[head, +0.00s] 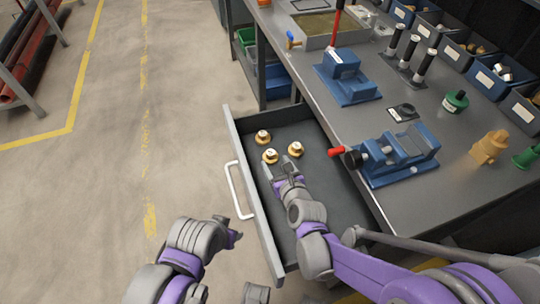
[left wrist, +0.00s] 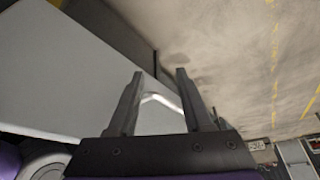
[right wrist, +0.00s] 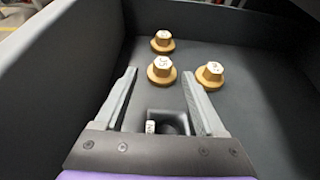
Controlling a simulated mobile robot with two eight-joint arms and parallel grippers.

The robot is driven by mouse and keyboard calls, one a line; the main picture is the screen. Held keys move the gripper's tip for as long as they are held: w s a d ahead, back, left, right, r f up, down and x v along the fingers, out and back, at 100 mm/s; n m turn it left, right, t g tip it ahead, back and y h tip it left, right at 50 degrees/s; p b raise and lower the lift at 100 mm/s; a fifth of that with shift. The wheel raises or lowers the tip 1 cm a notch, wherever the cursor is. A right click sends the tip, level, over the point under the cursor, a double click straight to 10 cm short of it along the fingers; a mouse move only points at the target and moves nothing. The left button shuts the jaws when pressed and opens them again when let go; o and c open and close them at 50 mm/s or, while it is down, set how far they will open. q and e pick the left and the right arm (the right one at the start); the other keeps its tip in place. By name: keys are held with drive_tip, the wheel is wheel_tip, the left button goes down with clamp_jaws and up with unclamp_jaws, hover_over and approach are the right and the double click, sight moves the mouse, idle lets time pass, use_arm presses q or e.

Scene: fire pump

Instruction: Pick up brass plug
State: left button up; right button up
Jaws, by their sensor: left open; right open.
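Three brass plugs with pale hexagonal tops stand upright in the open drawer (head: 322,165). In the head view one plug (head: 263,136) is farthest back, one (head: 270,156) is in the middle, and one (head: 295,149) is at the right. The right wrist view shows them too: the middle plug (right wrist: 161,70), the right one (right wrist: 210,75) and the far one (right wrist: 162,41). My right gripper (head: 279,168) is open and empty inside the drawer, with the middle plug just beyond and between its fingertips (right wrist: 161,76). My left gripper (left wrist: 159,72) is open and empty outside the drawer.
The drawer's front panel with a white handle (head: 235,190) stands left of my right gripper. The bench top (head: 370,115) overhangs the drawer's right, with a blue vise (head: 400,158) near its edge. Open floor (head: 110,160) lies at the left.

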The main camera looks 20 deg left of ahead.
sight(270, 152)
drive_tip(key=x, duration=0.2)
drive_tip(key=b+x, duration=0.1)
drive_tip(key=x, duration=0.3)
drive_tip(key=shift+w+d+f, duration=0.1)
drive_tip(key=shift+w+f, duration=0.2)
drive_tip(key=shift+w, duration=0.3)
clamp_jaws()
